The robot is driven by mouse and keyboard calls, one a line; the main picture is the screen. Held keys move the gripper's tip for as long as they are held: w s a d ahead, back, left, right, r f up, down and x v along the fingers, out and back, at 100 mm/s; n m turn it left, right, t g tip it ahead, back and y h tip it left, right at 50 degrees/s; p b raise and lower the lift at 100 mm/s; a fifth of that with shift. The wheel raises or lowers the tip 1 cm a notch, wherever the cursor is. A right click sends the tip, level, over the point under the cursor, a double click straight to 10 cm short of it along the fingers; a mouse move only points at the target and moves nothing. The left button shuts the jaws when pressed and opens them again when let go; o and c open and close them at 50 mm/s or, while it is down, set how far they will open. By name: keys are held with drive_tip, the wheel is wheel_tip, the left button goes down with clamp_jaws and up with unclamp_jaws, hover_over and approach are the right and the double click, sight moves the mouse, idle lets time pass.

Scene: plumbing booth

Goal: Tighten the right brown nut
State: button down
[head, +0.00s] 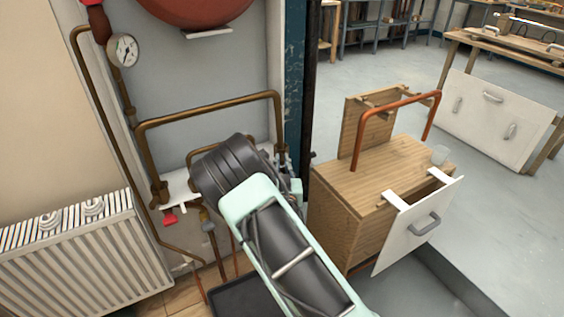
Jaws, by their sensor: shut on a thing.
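Brown copper pipes run along the wall; the large arched pipe (205,108) comes down at the right to metal fittings (283,158) beside the blue post. I cannot make out the right brown nut; the fittings are small and partly covered. My arm reaches up from the bottom, and its dark wrist end covers the middle of the pipework. My gripper's fingers are hidden behind it, so I cannot see what they touch. At the left end of the arched pipe, a brown fitting (160,192) sits above a red valve handle (170,217).
A white radiator (80,260) stands at the left. A pressure gauge (124,50) and a red tank (195,8) are above. A wooden cabinet (375,200) with an orange-brown pipe (395,104) on top stands at the right. Open grey floor (400,85) lies behind it.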

drive_tip(key=shift+a+f, duration=0.1)
drive_tip(key=m+h+b, duration=0.2)
drive_tip(key=h, duration=0.1)
drive_tip(key=shift+a+b, duration=0.35)
drive_tip(key=c, duration=2)
unclamp_jaws()
drive_tip(key=shift+s, duration=0.1)
drive_tip(key=s, duration=1.2)
drive_tip(key=shift+a, duration=0.2)
